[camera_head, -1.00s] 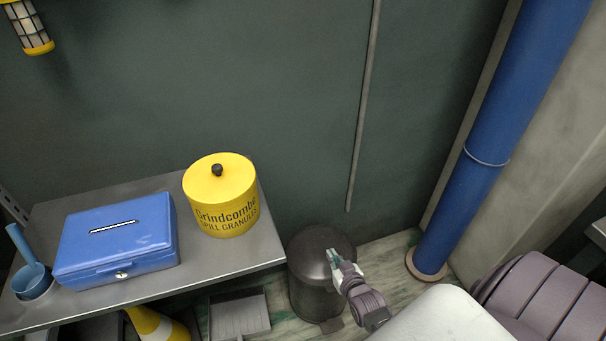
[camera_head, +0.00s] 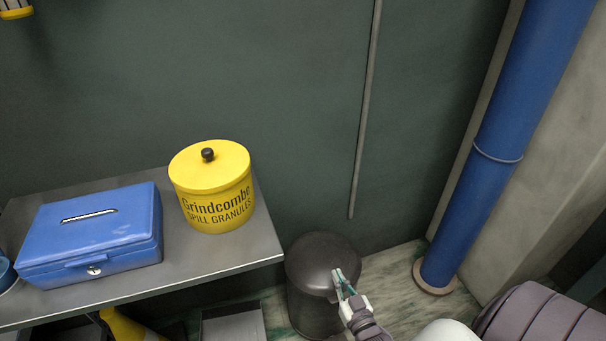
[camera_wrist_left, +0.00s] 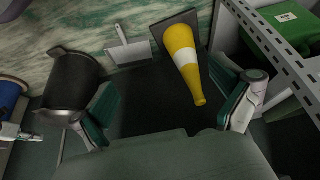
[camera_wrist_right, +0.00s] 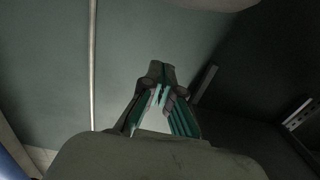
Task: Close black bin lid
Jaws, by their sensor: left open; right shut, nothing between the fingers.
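The black bin (camera_head: 308,305) stands on the floor right of the metal bench. Its dark domed lid (camera_head: 318,255) looks down on the body in the head view; a small gap cannot be ruled out. The bin also shows in the left wrist view (camera_wrist_left: 75,80). My right gripper (camera_head: 341,279) is shut and empty at the front right of the lid; contact cannot be told. Its closed fingers show in the right wrist view (camera_wrist_right: 160,92). My left gripper (camera_wrist_left: 168,105) is open and empty, seen only in its own wrist view, with the bin beyond its left finger.
The metal bench (camera_head: 225,262) carries a blue cash box (camera_head: 95,235) and a yellow granules tin (camera_head: 213,190). A blue pipe (camera_head: 490,160) rises at right. Bare floor (camera_head: 390,270) lies between bin and pipe.

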